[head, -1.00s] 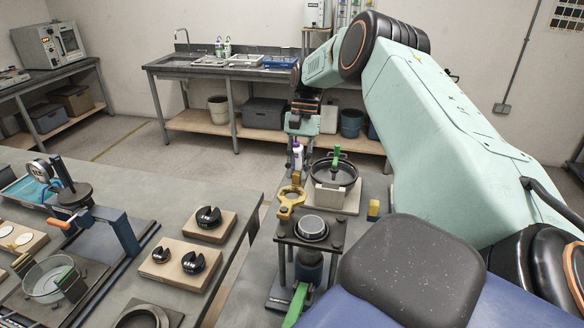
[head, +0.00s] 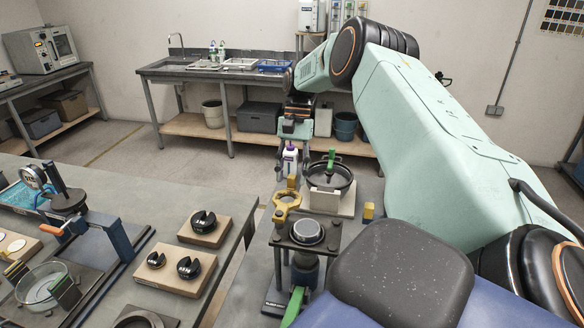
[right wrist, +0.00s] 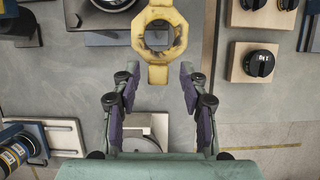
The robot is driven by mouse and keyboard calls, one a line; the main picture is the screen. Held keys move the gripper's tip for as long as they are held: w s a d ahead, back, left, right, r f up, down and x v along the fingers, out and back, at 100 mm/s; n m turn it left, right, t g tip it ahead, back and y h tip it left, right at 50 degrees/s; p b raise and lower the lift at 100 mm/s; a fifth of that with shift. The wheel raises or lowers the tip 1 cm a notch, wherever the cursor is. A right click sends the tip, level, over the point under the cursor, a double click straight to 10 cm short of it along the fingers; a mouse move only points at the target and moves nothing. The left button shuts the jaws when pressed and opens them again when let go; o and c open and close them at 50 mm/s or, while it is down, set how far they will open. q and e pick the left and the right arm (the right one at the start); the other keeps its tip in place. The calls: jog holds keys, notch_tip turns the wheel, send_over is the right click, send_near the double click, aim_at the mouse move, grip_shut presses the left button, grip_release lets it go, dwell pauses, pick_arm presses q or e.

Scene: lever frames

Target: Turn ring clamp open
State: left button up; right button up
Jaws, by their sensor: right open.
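The ring clamp appears to be the yellow ring (head: 285,203) with a tab on its near and far sides. In the right wrist view the yellow ring (right wrist: 152,12) is at the top middle, with one tab pointing down toward my fingers. My right gripper (head: 292,172) is open just beyond the ring. In the wrist view its two fingers (right wrist: 158,78) are on either side of the lower tab, with clear gaps. I cannot tell their height difference. My left gripper is not in view.
A black pot (head: 330,178) with a green handle stands right of the ring. A dark stand (head: 329,240) with a round cup (head: 307,232) is in front.

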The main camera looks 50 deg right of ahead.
jog(key=v, duration=0.7)
jog(key=shift+r, duration=0.25)
dwell(0.3)
jog(key=shift+x, duration=3.65)
jog(key=shift+d, duration=0.2)
